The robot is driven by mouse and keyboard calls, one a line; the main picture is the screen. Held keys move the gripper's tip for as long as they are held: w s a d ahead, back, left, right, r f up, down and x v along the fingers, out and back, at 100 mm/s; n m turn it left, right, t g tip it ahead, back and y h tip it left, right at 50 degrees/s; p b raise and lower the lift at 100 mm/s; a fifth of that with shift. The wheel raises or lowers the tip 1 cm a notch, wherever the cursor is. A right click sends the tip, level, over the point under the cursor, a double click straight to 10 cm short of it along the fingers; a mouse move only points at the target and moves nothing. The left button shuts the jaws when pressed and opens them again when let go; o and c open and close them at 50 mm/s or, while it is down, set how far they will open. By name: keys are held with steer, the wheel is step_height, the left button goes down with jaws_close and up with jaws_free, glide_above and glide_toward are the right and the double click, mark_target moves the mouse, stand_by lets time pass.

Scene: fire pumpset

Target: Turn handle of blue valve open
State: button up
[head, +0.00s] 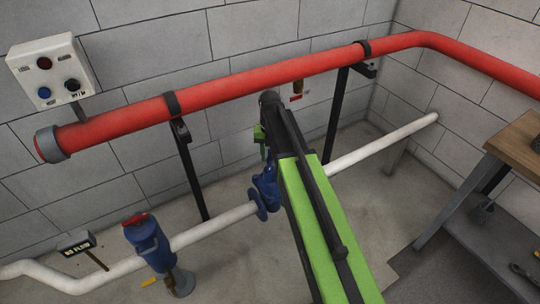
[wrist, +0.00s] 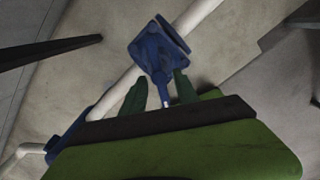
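A blue valve (head: 265,190) sits on the white pipe (head: 222,222) in the head view, partly hidden behind my green arm. In the wrist view the blue valve (wrist: 152,48) shows its flanged body, with a narrow blue stem-like part (wrist: 163,92) reaching toward me. My gripper (wrist: 163,76) has its two dark green fingers apart, one on each side of that narrow part, with gaps visible. I cannot tell whether it touches the valve. In the head view my gripper (head: 259,138) is mostly hidden by my arm. The handle's exact shape and angle are unclear.
A thick red pipe (head: 225,92) runs along the wall on black supports. A button box (head: 52,75) is upper left; a wooden-topped table (head: 515,137) is right.

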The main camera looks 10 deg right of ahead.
mark_target(270, 159)
step_height(270, 159, up, 16)
steer(key=p, duration=1.5)
steer(key=shift+r, duration=0.2)
steer(key=shift+s, duration=0.1)
